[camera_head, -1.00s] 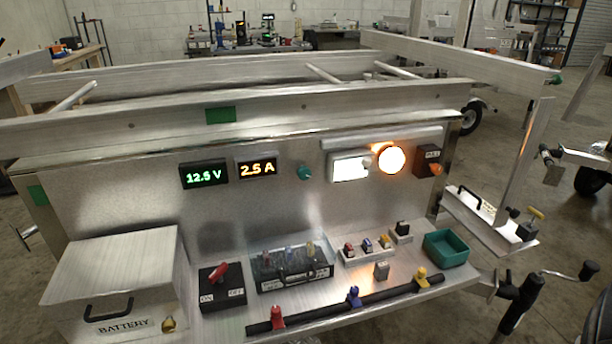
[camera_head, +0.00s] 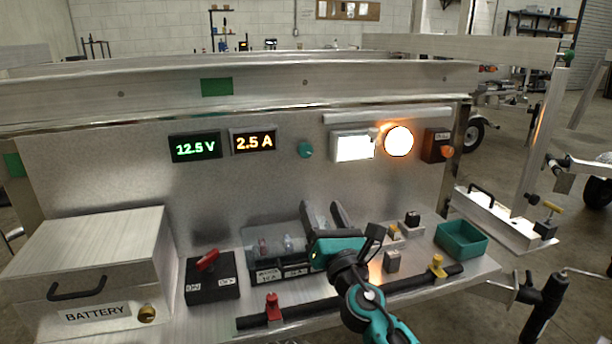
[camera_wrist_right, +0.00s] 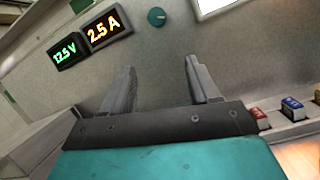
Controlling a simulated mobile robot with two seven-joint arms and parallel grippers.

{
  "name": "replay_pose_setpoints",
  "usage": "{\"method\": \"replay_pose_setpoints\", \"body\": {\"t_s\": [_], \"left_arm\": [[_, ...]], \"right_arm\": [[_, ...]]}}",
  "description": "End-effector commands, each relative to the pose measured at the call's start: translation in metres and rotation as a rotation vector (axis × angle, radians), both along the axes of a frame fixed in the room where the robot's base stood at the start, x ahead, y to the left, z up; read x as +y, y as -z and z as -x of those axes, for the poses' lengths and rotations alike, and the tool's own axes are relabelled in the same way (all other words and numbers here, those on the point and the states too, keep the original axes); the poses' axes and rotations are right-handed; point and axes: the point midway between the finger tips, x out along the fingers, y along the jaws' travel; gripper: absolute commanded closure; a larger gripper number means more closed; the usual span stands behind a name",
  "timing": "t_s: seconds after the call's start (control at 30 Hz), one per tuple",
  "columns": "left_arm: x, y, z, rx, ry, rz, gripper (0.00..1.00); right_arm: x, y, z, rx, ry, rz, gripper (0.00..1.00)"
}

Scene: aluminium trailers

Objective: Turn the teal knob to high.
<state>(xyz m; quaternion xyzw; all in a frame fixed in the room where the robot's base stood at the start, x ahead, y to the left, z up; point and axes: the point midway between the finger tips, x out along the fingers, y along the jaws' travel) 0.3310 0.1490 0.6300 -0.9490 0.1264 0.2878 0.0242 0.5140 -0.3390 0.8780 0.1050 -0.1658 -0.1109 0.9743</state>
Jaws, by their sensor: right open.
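The teal knob (camera_head: 305,150) is a small round knob on the upright metal panel, right of the amber display. It also shows in the right wrist view (camera_wrist_right: 157,17), above and between my fingers. My right gripper (camera_head: 322,210) is in front of the panel, below the knob and apart from it. Its two grey fingers are spread and empty, also in the right wrist view (camera_wrist_right: 158,80). The knob's pointer setting is too small to read. My left gripper is not in view.
A green 12.5 V display (camera_head: 195,147) and an amber 2.5 A display (camera_head: 254,142) are left of the knob. A lit white panel (camera_head: 352,147) and glowing round lamp (camera_head: 398,141) are right. A battery box (camera_head: 85,255), red switch (camera_head: 207,261) and teal bin (camera_head: 461,239) stand on the shelf.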

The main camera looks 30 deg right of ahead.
Motion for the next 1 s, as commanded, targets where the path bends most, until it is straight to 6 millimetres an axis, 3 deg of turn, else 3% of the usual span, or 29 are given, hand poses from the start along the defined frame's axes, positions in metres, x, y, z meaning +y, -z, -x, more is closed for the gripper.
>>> {"method": "replay_pose_setpoints", "body": {"t_s": [0.1, 0.2, 0.37, 0.8, 1.0], "left_arm": [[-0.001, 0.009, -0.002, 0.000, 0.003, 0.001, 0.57], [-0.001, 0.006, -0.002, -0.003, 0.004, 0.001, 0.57], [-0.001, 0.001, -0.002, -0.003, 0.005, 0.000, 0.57], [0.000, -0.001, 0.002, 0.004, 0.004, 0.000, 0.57], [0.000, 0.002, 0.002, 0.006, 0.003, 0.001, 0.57]], "right_arm": [[-0.007, -0.013, -0.004, -0.018, 0.073, 0.188, 0.40], [-0.009, -0.020, -0.007, -0.021, 0.101, 0.252, 0.40], [-0.013, -0.029, -0.019, -0.022, 0.105, 0.262, 0.40], [-0.033, -0.058, -0.090, -0.022, 0.102, 0.256, 0.40], [-0.039, -0.066, -0.111, -0.021, 0.102, 0.255, 0.40]]}}
